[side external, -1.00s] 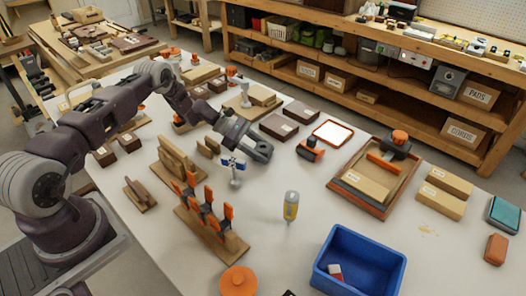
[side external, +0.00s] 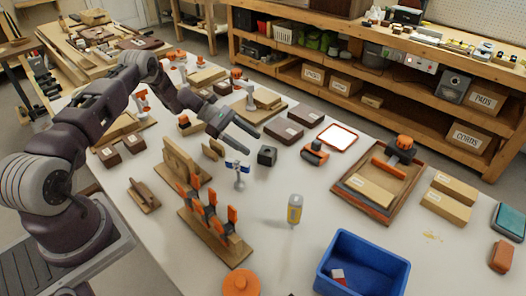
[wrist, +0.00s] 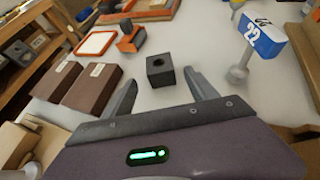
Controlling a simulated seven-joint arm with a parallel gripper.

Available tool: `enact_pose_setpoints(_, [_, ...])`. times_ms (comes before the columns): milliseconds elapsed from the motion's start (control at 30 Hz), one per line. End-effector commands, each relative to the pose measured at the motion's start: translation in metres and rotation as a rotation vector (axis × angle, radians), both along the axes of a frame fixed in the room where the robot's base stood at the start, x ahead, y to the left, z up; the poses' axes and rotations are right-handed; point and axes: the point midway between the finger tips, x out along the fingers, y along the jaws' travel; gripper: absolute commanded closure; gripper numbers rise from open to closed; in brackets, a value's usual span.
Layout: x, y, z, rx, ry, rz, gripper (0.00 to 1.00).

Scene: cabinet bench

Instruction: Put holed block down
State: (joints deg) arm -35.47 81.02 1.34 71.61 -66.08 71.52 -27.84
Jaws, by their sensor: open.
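The holed block (side external: 267,156) is a small dark grey cube with a round hole in its top. It stands upright on the white bench top. In the wrist view the holed block (wrist: 160,70) lies just beyond the fingertips, between their lines and apart from both. My gripper (side external: 245,142) is open and empty, above the bench and up-left of the block in the side view. Both fingers of my gripper (wrist: 160,82) show spread in the wrist view.
A small stand with a blue-and-white tag marked 22 (wrist: 262,36) is right of the block. Brown boxes (wrist: 92,88) lie to the left. An orange-and-black tool (side external: 314,153) and a white orange-rimmed tray (side external: 336,136) are behind. A blue bin (side external: 362,265) stands at the front.

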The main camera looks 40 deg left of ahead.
Motion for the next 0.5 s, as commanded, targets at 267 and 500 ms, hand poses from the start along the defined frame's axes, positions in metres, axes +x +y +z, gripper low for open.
enact_pose_setpoints(267, [-0.014, 0.033, 0.019, 0.001, 0.001, -0.001, 0.33])
enact_pose_setpoints(500, [-0.012, 0.022, 0.051, 0.065, -0.035, -0.074, 0.33])
